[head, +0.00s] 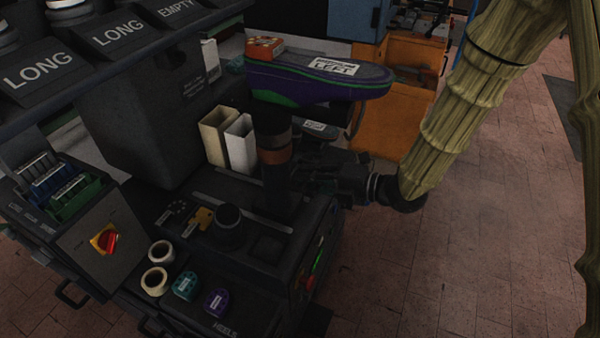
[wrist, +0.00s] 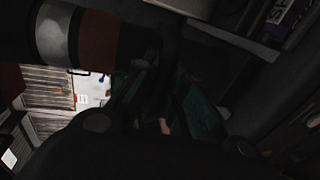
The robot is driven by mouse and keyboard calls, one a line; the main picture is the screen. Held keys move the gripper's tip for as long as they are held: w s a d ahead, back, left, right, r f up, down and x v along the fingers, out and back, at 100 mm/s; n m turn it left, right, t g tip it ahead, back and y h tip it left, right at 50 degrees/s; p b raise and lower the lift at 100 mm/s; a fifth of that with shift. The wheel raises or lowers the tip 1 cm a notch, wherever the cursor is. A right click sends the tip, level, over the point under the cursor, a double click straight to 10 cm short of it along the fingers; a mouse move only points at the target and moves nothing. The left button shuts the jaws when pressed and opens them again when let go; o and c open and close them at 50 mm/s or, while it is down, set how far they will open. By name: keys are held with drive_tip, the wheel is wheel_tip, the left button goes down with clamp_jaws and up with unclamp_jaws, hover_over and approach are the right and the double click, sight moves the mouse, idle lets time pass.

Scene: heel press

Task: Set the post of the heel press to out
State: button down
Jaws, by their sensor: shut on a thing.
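A purple and green shoe form (head: 320,84) marked LEFT sits on top of the post and points to the right. My gripper (head: 292,172) reaches in from the right, below the shoe form, and is shut on the post just under the band. In the wrist view the post (wrist: 97,40) lies across the upper left, with its grey and brown bands showing. The fingers are dark there, and their contact is mostly hidden.
Left of the post are white and cream bins (head: 228,138), a short dark cup (head: 229,222) and a red switch (head: 106,240). Teal and purple heel pieces (head: 201,293) lie at the front. An orange cabinet (head: 405,100) stands behind. The brick floor at right is open.

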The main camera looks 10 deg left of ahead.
drive_tip(key=shift+s+d, duration=0.15)
drive_tip(key=shift+d, duration=0.6)
drive_tip(key=shift+d+f, duration=0.1)
drive_tip(key=c, duration=1.5)
unclamp_jaws()
drive_tip(key=shift+s+d, duration=0.1)
drive_tip(key=shift+d, duration=0.1)
drive_tip(key=shift+o, duration=0.2)
drive_tip(key=v, duration=1.1)
drive_tip(key=shift+d+r, duration=0.2)
drive_tip(key=shift+d, duration=0.05)
